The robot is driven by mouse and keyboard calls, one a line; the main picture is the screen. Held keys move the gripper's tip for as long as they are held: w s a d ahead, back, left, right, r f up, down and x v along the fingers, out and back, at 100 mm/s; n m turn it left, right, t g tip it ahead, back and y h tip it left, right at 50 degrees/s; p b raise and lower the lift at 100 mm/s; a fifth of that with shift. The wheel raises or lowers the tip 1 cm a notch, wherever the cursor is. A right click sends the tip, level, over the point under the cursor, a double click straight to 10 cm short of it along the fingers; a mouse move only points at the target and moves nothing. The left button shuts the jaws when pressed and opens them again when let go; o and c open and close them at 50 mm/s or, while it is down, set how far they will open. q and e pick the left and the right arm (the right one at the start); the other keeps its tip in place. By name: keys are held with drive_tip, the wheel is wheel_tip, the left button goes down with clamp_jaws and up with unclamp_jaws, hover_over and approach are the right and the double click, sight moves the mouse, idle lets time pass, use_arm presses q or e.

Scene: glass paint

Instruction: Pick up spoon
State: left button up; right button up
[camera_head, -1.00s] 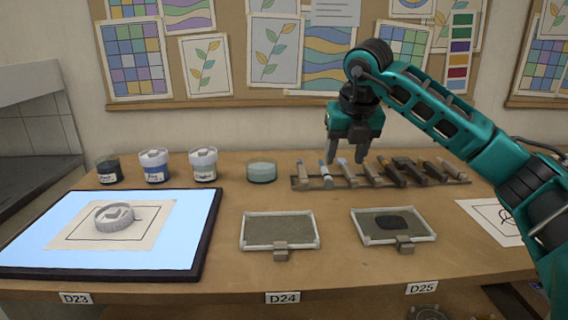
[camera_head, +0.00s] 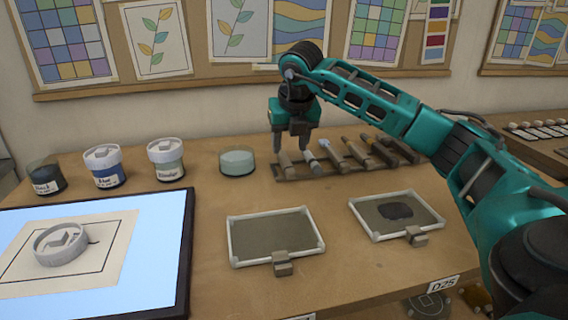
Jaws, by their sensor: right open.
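My right gripper (camera_head: 290,147) points down with its fingers apart, in front of or just above the left end of the tool rack. No tool shows between the fingers. The low wooden rack (camera_head: 330,173) holds several slim tools side by side, with grey, blue-marked and brown handles. The leftmost tool (camera_head: 285,160) and the blue-marked tool beside it (camera_head: 311,160) are nearest the fingers. I cannot tell which tool is the spoon, as their shapes are small and partly hidden by the gripper and arm. My left gripper is not in view.
Several jars stand left of the rack, including a blue one (camera_head: 105,166) and a low pale-green dish (camera_head: 237,162). A lit panel (camera_head: 185,215) lies front left. Two framed trays (camera_head: 275,236) (camera_head: 397,213) lie in front of the rack. Bare wood separates them.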

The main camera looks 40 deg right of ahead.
sight(286, 160)
drive_tip(key=shift+b+x, duration=0.3)
drive_tip(key=shift+x, duration=2.45)
drive_tip(key=shift+w+r, duration=0.1)
drive_tip(key=shift+w, duration=0.05)
drive_tip(key=shift+c, duration=0.5)
clamp_jaws()
